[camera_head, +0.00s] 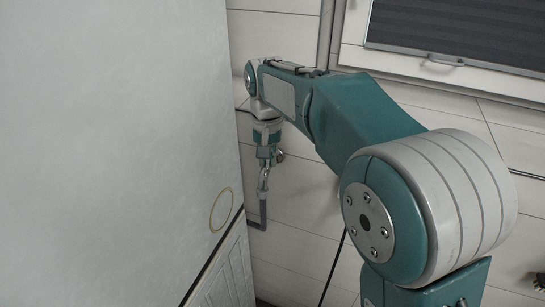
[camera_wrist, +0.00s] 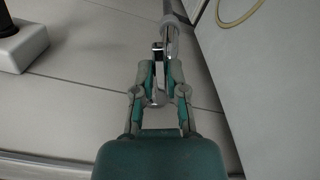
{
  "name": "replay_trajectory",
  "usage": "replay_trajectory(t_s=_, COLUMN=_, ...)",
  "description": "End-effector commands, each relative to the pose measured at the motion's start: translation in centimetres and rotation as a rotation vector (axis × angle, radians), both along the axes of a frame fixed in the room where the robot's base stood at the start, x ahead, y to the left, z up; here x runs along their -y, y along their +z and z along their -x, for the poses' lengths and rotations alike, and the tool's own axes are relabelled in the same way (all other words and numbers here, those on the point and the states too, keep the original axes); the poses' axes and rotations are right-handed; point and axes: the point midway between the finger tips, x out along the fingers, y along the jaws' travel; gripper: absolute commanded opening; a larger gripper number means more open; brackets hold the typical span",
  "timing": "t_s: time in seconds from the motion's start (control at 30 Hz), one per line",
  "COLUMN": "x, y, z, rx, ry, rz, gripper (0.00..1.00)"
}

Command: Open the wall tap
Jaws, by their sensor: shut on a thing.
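The wall tap (camera_head: 264,181) is a small metal fitting low on the tiled wall, beside the large pale panel. A grey hose (camera_head: 263,213) runs down from it and bends toward the panel. My gripper (camera_head: 265,166) points down at the tap and hides much of it. In the wrist view, my gripper (camera_wrist: 158,70) has its two green-grey fingers closed around the shiny metal of the tap (camera_wrist: 158,97). The hose (camera_wrist: 173,38) shows just beyond the fingertips. Which way the tap's handle is turned cannot be made out.
The large pale panel (camera_head: 110,140) stands close to the left of my gripper, with a yellowish ring (camera_head: 221,209) on it. A window with a dark blind (camera_head: 460,35) is at the upper right. A dark cable (camera_head: 335,262) hangs along the wall.

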Motion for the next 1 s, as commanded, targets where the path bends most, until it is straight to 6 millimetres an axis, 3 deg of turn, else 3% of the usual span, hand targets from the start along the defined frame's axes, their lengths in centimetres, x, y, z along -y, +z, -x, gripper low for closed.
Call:
replay_trajectory(t_s=0.5, x=-1.6, y=-0.3, z=-0.1, rx=-0.007, ry=-0.335, rz=0.002, gripper=0.00)
replay_trajectory(t_s=1.0, x=-1.8, y=-0.2, z=-0.2, rx=-0.007, ry=-0.395, rz=0.001, gripper=0.00)
